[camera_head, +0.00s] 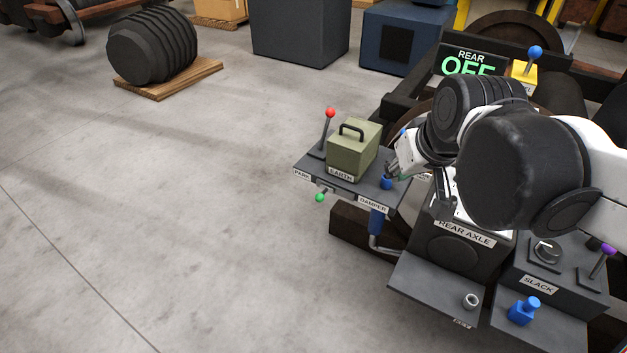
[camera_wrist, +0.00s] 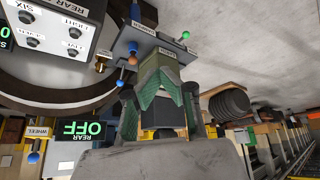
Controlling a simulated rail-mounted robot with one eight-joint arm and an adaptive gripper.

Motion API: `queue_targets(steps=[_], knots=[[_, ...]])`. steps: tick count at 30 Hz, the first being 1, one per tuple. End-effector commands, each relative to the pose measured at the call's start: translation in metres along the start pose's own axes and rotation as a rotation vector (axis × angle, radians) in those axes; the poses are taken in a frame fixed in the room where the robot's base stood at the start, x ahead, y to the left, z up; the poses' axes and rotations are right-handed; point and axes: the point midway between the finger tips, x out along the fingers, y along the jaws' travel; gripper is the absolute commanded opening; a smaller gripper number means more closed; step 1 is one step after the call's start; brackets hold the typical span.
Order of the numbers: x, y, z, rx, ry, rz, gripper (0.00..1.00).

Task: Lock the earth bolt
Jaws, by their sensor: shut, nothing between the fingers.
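The olive-green box with a black handle, labelled EARTH (camera_head: 352,150), stands on a small grey shelf (camera_head: 368,190) in the head view. A green ball on a short stem (camera_head: 320,197) sticks out below the shelf's front edge near that label. I cannot tell whether it is the bolt. My gripper (camera_head: 393,169) is just right of the box, over the shelf's right end, beside a blue ball (camera_head: 386,183). In the wrist view my gripper (camera_wrist: 160,83) is shut and empty, covering part of the olive box. The green ball (camera_wrist: 185,35) shows beyond it.
A red-ball lever (camera_head: 330,113) marked PARK stands left of the box. A blue handle (camera_head: 376,222) hangs under the DAMPER label. The REAR AXLE panel (camera_head: 465,240) and SLACK box (camera_head: 545,283) are right of the shelf. Open floor lies to the left.

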Motion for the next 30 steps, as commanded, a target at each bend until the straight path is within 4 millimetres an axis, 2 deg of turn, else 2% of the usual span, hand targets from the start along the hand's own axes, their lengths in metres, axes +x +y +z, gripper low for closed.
queue_targets(steps=[3,14,23,30], knots=[[0.013,-0.004,-0.02,-0.037,-0.016,-0.017,0.0],[0.062,-0.02,-0.071,-0.151,-0.06,-0.073,0.0],[0.115,-0.037,-0.106,-0.248,-0.095,-0.124,0.0],[0.164,-0.054,-0.127,-0.326,-0.12,-0.167,0.0]])
